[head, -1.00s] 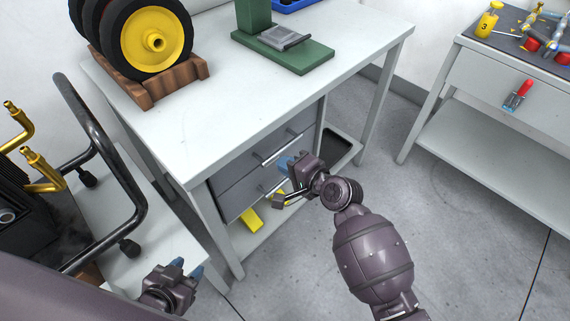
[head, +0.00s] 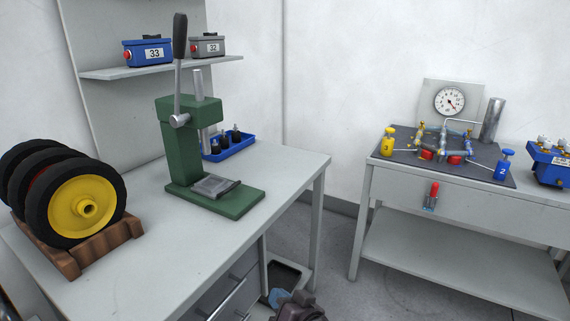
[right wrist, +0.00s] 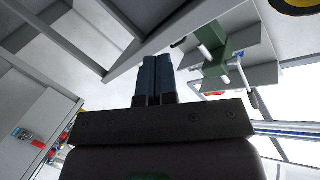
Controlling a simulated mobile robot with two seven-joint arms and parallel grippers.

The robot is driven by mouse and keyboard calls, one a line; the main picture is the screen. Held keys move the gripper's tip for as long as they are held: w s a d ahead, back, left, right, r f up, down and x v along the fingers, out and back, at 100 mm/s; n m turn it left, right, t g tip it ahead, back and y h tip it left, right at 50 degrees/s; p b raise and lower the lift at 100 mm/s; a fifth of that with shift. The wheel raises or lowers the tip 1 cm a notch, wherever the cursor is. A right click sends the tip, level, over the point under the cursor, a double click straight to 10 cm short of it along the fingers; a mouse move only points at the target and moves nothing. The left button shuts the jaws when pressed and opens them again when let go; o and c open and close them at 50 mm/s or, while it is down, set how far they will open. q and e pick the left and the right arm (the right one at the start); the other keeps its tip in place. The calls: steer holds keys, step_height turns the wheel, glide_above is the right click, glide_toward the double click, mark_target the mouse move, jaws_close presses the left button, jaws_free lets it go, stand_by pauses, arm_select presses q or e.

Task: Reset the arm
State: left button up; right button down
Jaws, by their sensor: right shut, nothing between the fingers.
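My right gripper (head: 278,297) shows only in part at the bottom edge of the head view, beside the grey drawers (head: 232,298) of the workbench. In the right wrist view its two dark blue fingers (right wrist: 153,80) are together with nothing between them. It touches no object that I can see. My left gripper is not in view now. A green press (head: 182,145) with an upright lever arm (head: 179,45) stands on the workbench top (head: 150,250), well above and behind my right gripper. The press also shows in the right wrist view (right wrist: 223,58).
Black wheels with a yellow hub (head: 88,207) sit in a wooden rack at the left. A blue tray (head: 232,147) is behind the press. A second table (head: 385,175) with a gauge (head: 450,102) stands at the right. Floor (head: 338,245) is clear between the tables.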

steer(key=s+d+f+n+t+h+p, duration=0.1)
steer(key=s+d+f+h, duration=0.15)
steer(key=s+d, duration=0.5)
steer(key=s+d+f+t+h+p, duration=0.15)
steer(key=s+d+h, duration=0.25)
steer(key=d, duration=0.7)
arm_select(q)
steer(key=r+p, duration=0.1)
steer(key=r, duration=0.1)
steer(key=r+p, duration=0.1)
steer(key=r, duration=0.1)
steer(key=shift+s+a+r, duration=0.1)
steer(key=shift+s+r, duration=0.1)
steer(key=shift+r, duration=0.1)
arm_select(e)
steer(key=s+d+f+g+h, duration=0.1)
steer(key=s+d+f+g, duration=0.1)
steer(key=s+d, duration=0.3)
steer(key=s+d+f+g+h, duration=0.1)
steer(key=s+d, duration=0.4)
steer(key=s, duration=0.7)
steer(key=shift+s+f+g+h, duration=0.35)
steer(key=shift+f, duration=0.5)
